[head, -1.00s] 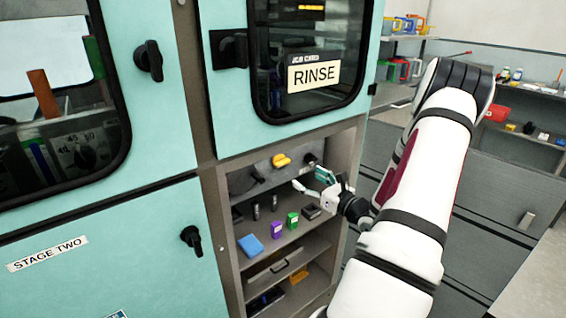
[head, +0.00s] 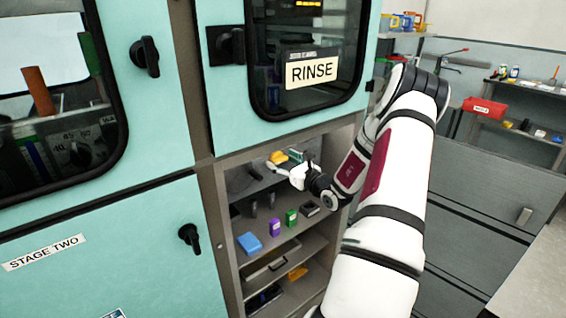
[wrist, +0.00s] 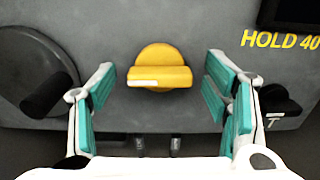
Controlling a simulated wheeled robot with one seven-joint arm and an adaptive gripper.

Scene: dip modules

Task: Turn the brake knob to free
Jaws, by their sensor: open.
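A yellow knob (wrist: 160,68) with a white mark along its lower left edge sits on a dark grey panel (wrist: 215,25). It also shows in the head view (head: 277,157), partly hidden by my gripper. My gripper (wrist: 160,90) is open with its teal fingers on either side of the yellow knob in the wrist view, empty and apart from it. In the head view my gripper (head: 291,163) is at the upper part of the open bay. No label reading brake or free is legible.
A round black knob (wrist: 40,80) is left of my fingers. A small black knob (wrist: 280,101) is to the right, below yellow "HOLD 40" lettering (wrist: 280,41). Shelves below hold a blue block (head: 250,243) and other small items. The bay's side walls are close.

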